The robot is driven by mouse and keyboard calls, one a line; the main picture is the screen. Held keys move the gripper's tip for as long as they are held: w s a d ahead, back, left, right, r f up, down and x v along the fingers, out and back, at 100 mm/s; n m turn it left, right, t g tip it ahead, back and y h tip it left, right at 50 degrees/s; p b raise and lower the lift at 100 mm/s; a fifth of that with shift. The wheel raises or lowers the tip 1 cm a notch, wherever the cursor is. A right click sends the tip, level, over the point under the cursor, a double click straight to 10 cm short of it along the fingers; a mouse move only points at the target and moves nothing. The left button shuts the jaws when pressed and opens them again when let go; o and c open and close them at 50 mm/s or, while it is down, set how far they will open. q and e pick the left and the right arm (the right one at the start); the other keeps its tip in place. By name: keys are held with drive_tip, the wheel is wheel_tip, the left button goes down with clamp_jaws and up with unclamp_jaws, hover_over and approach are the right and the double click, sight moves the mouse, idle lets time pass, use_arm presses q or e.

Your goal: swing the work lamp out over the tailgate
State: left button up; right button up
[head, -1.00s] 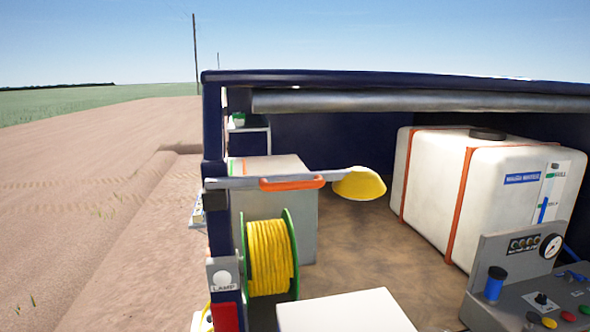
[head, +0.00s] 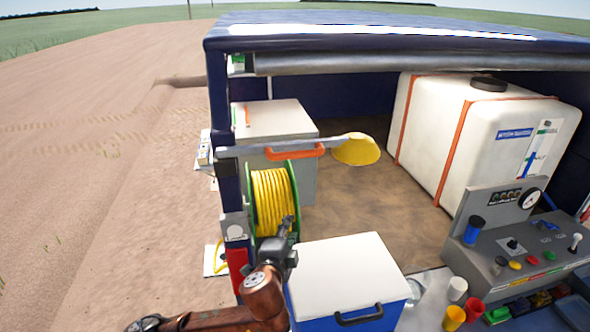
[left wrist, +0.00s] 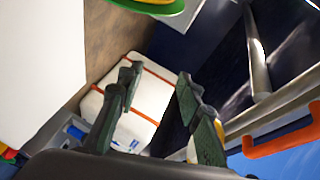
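The work lamp has a yellow shade (head: 357,149), a grey arm (head: 250,149) and an orange handle (head: 295,152). Its arm starts at the dark blue left post and points right, across the opening of the vehicle. My left gripper (head: 288,226) is below the handle, in front of the hose reel, and apart from the lamp. In the left wrist view its two fingers (left wrist: 158,84) stand apart with nothing between them. The orange handle (left wrist: 283,140) shows there to the right of the fingers. My right gripper is not in view.
A hose reel (head: 295,190) with yellow hose is beside the left post. A white-lidded blue cooler (head: 345,262) stands in front. A white tank (head: 440,130) and a control panel (head: 530,262) are at the right. Open field lies left of the post.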

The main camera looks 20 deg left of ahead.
sight(295, 157)
use_arm(q)
drive_tip(key=r+m+t, duration=0.1)
drive_tip(key=r, duration=0.6)
drive_tip(key=r+m+t+y, duration=0.1)
drive_tip(key=r+t, duration=0.1)
drive_tip(key=r, duration=0.4)
drive_tip(key=s+d+r+m+t, duration=0.1)
drive_tip(key=r, duration=0.6)
drive_tip(key=shift+s+r+p, duration=0.1)
drive_tip(key=shift+r+p, duration=0.2)
drive_tip(key=shift+p, duration=0.05)
drive_tip(key=p+x, duration=0.2)
drive_tip(key=x, duration=0.4)
drive_tip(key=shift+a+r, duration=0.1)
drive_tip(key=shift+r, duration=0.05)
drive_tip(key=shift+w+a, duration=0.1)
drive_tip(key=shift+w, duration=0.5)
drive_tip(key=shift+c, duration=0.5)
clamp_jaws()
